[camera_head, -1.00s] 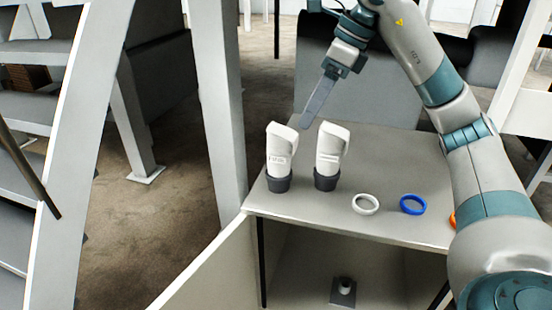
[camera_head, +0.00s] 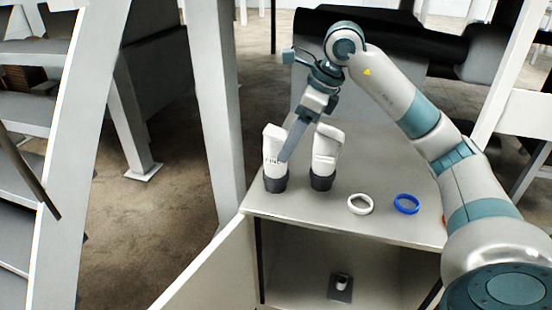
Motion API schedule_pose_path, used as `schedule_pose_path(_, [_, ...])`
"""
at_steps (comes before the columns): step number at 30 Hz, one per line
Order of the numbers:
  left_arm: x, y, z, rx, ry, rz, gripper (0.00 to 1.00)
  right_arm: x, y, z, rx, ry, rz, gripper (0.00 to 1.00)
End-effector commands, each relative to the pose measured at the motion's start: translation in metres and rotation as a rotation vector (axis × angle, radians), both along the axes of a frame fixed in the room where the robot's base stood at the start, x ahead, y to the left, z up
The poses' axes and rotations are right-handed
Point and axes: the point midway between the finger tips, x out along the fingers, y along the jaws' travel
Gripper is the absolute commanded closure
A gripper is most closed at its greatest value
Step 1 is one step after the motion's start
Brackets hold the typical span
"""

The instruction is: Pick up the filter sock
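Two white filter socks stand upright in dark round holders on the cabinet top. The left filter sock (camera_head: 273,148) has dark lettering that seems to read "FINE". The right filter sock (camera_head: 325,153) stands beside it, a small gap apart. My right gripper (camera_head: 284,157) reaches down from above, its long grey finger slanting across the gap with its tip over the right edge of the left sock in the picture. I cannot tell whether it touches the sock. Only one finger outline shows, so its opening is unclear. My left gripper is out of view.
A white ring (camera_head: 360,204) and a blue ring (camera_head: 406,204) lie on the cabinet top (camera_head: 305,215), right of the socks. An orange-red thing is mostly hidden behind my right arm. The cabinet is open below, with a small item (camera_head: 341,285) inside. Stairs (camera_head: 30,120) stand at left.

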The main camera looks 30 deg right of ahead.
Motion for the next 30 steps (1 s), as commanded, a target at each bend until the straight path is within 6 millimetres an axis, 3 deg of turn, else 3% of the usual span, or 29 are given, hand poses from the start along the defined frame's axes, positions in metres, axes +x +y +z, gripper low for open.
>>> schedule_pose_path(9, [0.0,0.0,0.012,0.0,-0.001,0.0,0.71,0.009,0.008,-0.028,0.001,0.001,0.001,0.34])
schedule_pose_path(22, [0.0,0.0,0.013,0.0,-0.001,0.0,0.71,0.01,0.009,-0.031,0.001,0.001,0.0,0.34])
schedule_pose_path(30, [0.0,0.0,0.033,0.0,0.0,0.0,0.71,0.021,0.014,-0.045,0.003,0.004,0.0,0.34])
